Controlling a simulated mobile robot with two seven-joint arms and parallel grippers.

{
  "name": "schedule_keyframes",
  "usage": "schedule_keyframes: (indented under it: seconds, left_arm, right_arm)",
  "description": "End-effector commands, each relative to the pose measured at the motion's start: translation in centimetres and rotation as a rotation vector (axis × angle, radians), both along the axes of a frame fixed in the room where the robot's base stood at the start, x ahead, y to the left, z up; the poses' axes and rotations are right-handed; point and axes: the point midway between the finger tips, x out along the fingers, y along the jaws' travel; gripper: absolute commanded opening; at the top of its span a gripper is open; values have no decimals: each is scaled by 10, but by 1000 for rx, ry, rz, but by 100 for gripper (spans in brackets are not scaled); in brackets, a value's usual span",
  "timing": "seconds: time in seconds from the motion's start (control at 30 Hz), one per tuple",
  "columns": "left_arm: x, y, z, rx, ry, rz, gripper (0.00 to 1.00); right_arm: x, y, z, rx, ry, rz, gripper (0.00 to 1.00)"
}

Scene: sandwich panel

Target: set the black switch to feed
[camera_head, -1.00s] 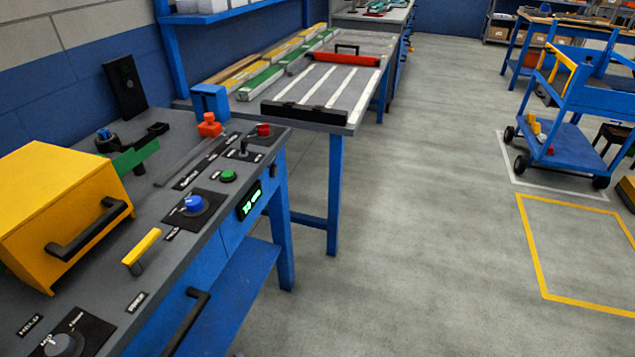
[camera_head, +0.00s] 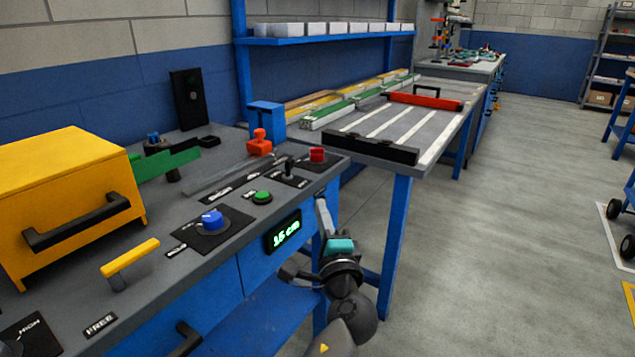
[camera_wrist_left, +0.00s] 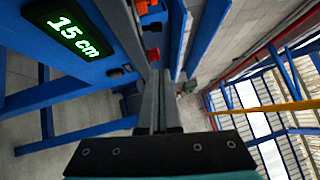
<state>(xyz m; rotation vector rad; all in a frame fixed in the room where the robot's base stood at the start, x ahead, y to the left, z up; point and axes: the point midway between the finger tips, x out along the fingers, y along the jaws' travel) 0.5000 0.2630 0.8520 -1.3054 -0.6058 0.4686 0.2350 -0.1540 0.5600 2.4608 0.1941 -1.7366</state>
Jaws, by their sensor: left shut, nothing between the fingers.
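The black switch (camera_head: 288,167) is a small upright lever on a dark plate near the right end of the grey panel top, between the green button and the red knob. Labels beside it are too small to read. My left gripper (camera_head: 321,202) is in front of the panel's front edge, right of the display and below the switch, apart from it. Its fingers point up and are shut and empty. In the left wrist view the shut fingers (camera_wrist_left: 158,85) reach up past the panel's front; I cannot make out the switch there. My right gripper is not in view.
The panel carries a blue knob (camera_head: 212,220), green button (camera_head: 262,197), red knob (camera_head: 318,155), yellow handle (camera_head: 130,258) and yellow box (camera_head: 65,190). The green display (camera_head: 284,232) reads 15 cm. A blue-legged table (camera_head: 402,170) stands beyond.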

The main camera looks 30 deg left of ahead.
Motion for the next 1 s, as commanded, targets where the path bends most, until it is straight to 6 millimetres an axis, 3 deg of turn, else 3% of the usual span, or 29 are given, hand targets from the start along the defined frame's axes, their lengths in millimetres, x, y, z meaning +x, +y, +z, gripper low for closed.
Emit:
schedule_keyframes:
  seconds: [0.43,1.0]
  left_arm:
    - [7,6,1,1,0,1,0]
    - [78,72,16,1,0,2,0]
  right_arm:
    - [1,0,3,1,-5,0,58]
    - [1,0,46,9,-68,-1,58]
